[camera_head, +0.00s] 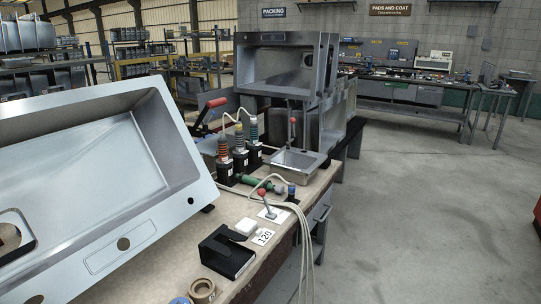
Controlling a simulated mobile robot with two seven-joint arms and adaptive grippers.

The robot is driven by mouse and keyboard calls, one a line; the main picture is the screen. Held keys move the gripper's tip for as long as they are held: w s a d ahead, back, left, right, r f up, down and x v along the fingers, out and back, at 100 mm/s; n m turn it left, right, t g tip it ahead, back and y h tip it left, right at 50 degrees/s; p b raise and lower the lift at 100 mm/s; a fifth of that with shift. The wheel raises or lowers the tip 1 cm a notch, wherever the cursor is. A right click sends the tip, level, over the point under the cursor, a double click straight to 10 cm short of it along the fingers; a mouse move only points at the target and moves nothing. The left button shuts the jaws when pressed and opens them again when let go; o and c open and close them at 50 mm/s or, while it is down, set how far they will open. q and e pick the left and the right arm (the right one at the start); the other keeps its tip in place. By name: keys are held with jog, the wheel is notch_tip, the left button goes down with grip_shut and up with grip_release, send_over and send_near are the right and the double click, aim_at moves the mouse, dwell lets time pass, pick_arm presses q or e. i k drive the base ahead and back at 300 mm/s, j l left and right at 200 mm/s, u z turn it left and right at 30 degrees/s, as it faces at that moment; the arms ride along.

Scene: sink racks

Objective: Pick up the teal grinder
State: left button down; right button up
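A teal-green grinder (262,185) appears to lie on its side on the workbench (225,225), just in front of several dark upright holders. A pale hose passes close to it and partly covers the view of it. A tool with a teal band (254,128) also stands upright in the rearmost holder, so the colour alone does not single out one item. Neither of my grippers shows in this view.
A large steel sink (95,190) fills the left. A small steel tray (293,163) sits behind.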

aim_at(254, 144)
jog(key=i+l+u, duration=0.1)
jog(key=i+l, duration=0.35)
jog(key=i+l+u, duration=0.1)
jog(key=i+l, duration=0.3)
jog(key=l, duration=0.15)
